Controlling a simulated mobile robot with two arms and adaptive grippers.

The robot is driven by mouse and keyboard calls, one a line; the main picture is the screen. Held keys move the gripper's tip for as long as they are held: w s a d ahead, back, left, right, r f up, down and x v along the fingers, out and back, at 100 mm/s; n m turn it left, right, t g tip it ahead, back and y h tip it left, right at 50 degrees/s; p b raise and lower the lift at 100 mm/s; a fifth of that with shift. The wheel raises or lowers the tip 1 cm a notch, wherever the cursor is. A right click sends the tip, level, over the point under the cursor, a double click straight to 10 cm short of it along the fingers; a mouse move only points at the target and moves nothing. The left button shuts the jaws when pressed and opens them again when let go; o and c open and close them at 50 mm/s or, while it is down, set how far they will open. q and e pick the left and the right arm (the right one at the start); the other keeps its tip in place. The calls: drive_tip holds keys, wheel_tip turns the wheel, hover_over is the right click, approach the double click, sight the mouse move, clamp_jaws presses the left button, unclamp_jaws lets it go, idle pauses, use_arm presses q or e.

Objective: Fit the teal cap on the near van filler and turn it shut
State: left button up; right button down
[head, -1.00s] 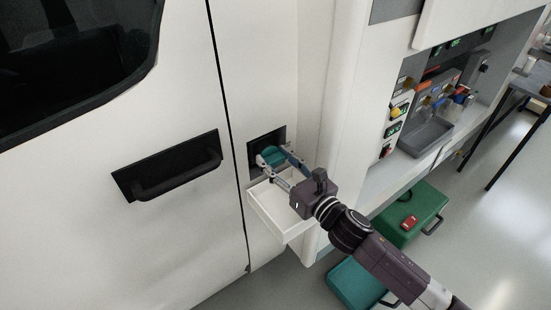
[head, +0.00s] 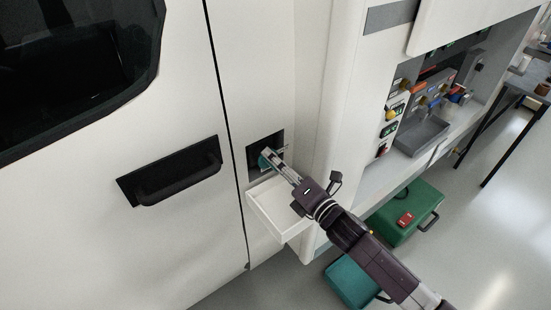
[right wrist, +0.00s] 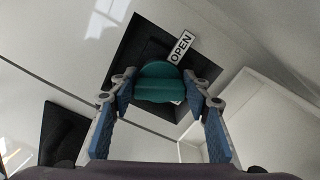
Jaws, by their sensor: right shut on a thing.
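The teal cap (head: 263,160) is at the dark square filler recess (head: 279,140) in the white van side. In the right wrist view the cap (right wrist: 158,86) is round with a raised grip bar, in front of the recess (right wrist: 137,48). My right gripper (head: 269,156) is shut on the cap, one fingertip on each side of it. A white label reading OPEN (right wrist: 180,46) shows beside the cap, tilted in this view. The filler neck is hidden behind the cap, so I cannot tell how far the cap is seated. My left gripper is not in view.
A white open tray (head: 282,237) juts from the van just below the recess. A black door handle (head: 170,172) is to the left. Green case (head: 408,212) and teal case (head: 350,283) stand on the floor at right. A service panel with a grey basin (head: 423,136) is beyond.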

drive_tip(key=shift+m, duration=0.8)
drive_tip(key=c, duration=1)
unclamp_jaws()
drive_tip(key=v, duration=1.2)
